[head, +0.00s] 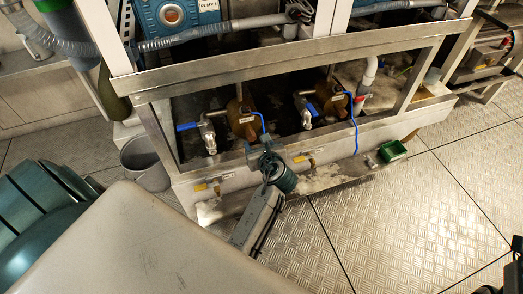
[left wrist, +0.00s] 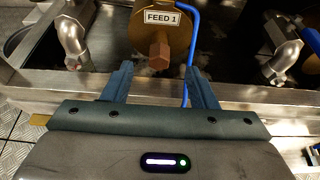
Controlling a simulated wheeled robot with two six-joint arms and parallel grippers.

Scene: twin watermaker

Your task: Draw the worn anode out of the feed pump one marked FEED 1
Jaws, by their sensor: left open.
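The feed pump marked FEED 1 is a brass-coloured round body (left wrist: 172,38) with a white label, at the top middle of the left wrist view. It also shows in the head view (head: 240,120). A copper-coloured hex head (left wrist: 159,57), seemingly the anode's, sticks out of its lower front. My left gripper (left wrist: 161,78) is open and empty, its fingers either side of and just short of the hex head, apparently not touching it. In the head view my left gripper (head: 262,146) is at the frame's front rail, below the pump. A dark part at the right edge may be my right gripper (head: 517,244).
A blue hose (left wrist: 188,60) runs down close by the right finger. Steel valves (left wrist: 73,40) flank the pump. A metal rail (head: 285,68) crosses above. A second brass pump (head: 332,102) stands to the right. A green tray (head: 393,151) and grey bucket (head: 147,165) stand nearby.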

